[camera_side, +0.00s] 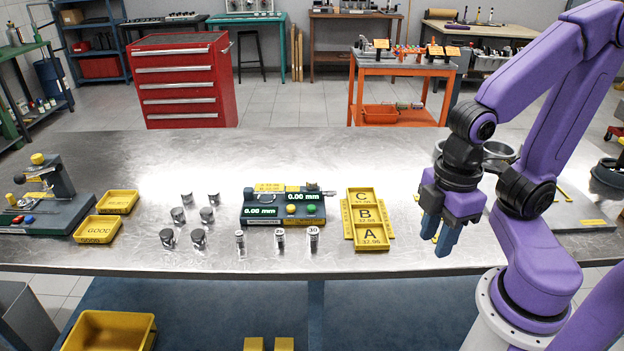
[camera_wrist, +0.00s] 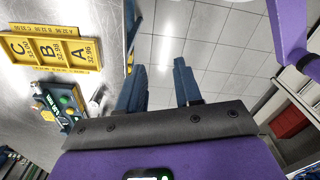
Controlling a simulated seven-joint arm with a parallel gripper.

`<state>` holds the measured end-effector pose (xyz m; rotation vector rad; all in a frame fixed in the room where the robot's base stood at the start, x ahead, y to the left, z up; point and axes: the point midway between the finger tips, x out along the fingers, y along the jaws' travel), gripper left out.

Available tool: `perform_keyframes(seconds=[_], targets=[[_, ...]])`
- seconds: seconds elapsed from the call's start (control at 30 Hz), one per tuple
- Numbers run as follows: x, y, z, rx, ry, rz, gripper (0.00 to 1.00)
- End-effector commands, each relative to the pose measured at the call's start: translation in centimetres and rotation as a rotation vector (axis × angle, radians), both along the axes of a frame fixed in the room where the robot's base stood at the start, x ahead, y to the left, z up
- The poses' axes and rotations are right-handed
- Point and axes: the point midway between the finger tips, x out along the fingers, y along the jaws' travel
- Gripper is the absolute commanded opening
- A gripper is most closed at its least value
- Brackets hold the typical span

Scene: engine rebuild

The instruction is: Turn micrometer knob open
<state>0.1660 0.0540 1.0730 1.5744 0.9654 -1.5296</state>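The station also shows at the left of the wrist view (camera_wrist: 60,108), where I cannot make out the knob clearly. My gripper (camera_side: 438,236) is open and empty, fingers pointing down, well to the right of the station near the bench's front edge. In the wrist view the two blue fingers (camera_wrist: 159,88) stand apart over the floor.
A yellow A-B-C tray (camera_side: 367,218) lies between the station and my gripper. Several metal cylinders (camera_side: 198,239) stand left of and before the station. Yellow trays (camera_side: 97,229) and another gauge stand (camera_side: 42,200) are at the far left. The bench behind the station is clear.

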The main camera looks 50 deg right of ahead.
Motion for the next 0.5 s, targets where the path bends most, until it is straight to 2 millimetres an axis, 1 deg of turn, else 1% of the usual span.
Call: perform_keyframes(seconds=[0.03, 0.07, 0.17, 0.27, 0.3, 0.37, 0.5], targets=[[0.5, 0.3, 0.2, 0.000, 0.000, -0.001, 0.52], [0.8, 0.5, 0.4, 0.000, -0.001, 0.000, 0.56], [2.9, 1.4, 1.2, -0.003, -0.002, 0.006, 0.56], [5.9, 2.5, 2.3, -0.006, -0.003, 0.017, 0.56], [7.2, 2.9, 2.7, -0.006, -0.003, 0.023, 0.56], [9.2, 3.2, 3.3, -0.008, -0.003, 0.031, 0.56], [13.9, 3.6, 4.7, -0.015, -0.002, 0.052, 0.56]])
